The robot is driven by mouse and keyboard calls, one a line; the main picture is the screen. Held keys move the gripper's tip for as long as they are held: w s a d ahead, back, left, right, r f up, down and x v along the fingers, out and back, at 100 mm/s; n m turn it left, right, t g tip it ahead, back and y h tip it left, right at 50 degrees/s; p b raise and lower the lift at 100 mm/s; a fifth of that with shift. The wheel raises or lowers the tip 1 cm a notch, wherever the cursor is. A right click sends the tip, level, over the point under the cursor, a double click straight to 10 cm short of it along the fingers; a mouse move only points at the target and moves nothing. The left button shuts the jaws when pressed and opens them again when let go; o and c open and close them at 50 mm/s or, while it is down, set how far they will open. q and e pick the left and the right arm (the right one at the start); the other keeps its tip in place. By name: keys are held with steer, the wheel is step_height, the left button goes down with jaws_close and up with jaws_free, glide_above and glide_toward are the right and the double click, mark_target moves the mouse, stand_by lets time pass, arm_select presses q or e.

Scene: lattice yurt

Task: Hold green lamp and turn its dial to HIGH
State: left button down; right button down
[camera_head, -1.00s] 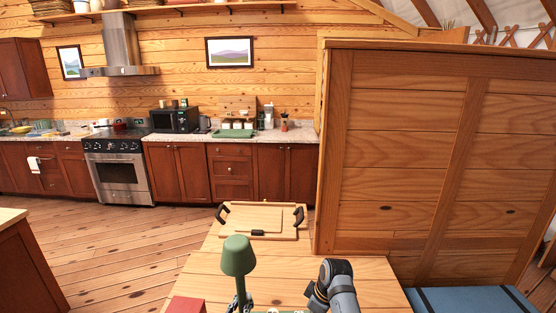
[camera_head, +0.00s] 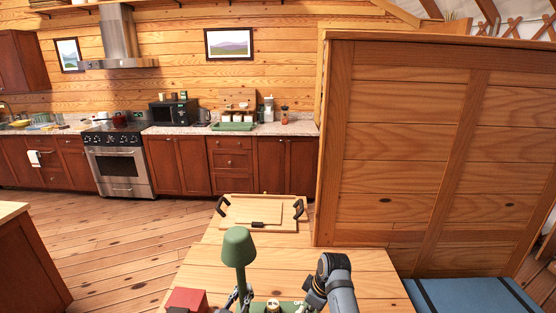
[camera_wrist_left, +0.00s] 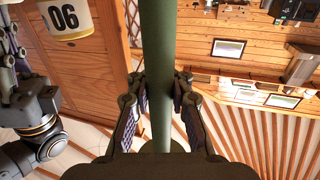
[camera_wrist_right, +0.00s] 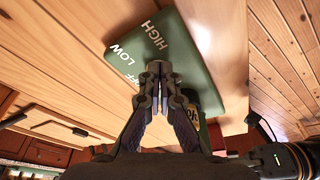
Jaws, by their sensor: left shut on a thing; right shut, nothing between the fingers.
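The green lamp (camera_head: 238,246) stands upright at the near side of the wooden table, with its shade at the top. My left gripper (camera_head: 240,298) is shut on the lamp's green stem; the left wrist view shows the stem (camera_wrist_left: 160,75) between its fingers. The lamp's base with a pale dial (camera_head: 273,305) and part of the OFF label shows at the bottom edge. My right gripper (camera_wrist_right: 158,70) is shut and empty over the green base (camera_wrist_right: 195,60), close to the LOW and HIGH labels. In the right wrist view I cannot make out the dial or its setting.
A red box (camera_head: 186,300) is left of the lamp. A wooden tray with black handles (camera_head: 265,229) lies at the table's far end. A tall wooden panel (camera_head: 420,150) rises on the right, with a blue cushion (camera_head: 470,295) below it.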

steer(key=shift+s+a, duration=0.2)
steer(key=shift+a, duration=0.05)
stand_by(0.4)
steer(key=shift+s+d, duration=0.3)
steer(key=shift+s, duration=0.05)
step_height(320, 180, up, 6)
stand_by(0.4)
steer(key=shift+w+d+f, duration=0.25)
steer(key=shift+w+f, duration=0.05)
steer(key=shift+f, duration=0.7)
steer(key=shift+w+d+f, duration=0.25)
steer(key=shift+w+f, duration=0.1)
steer(key=shift+f, duration=0.65)
steer(key=shift+w+d+f, duration=0.25)
steer(key=shift+w+f, duration=0.05)
steer(key=shift+f, duration=0.7)
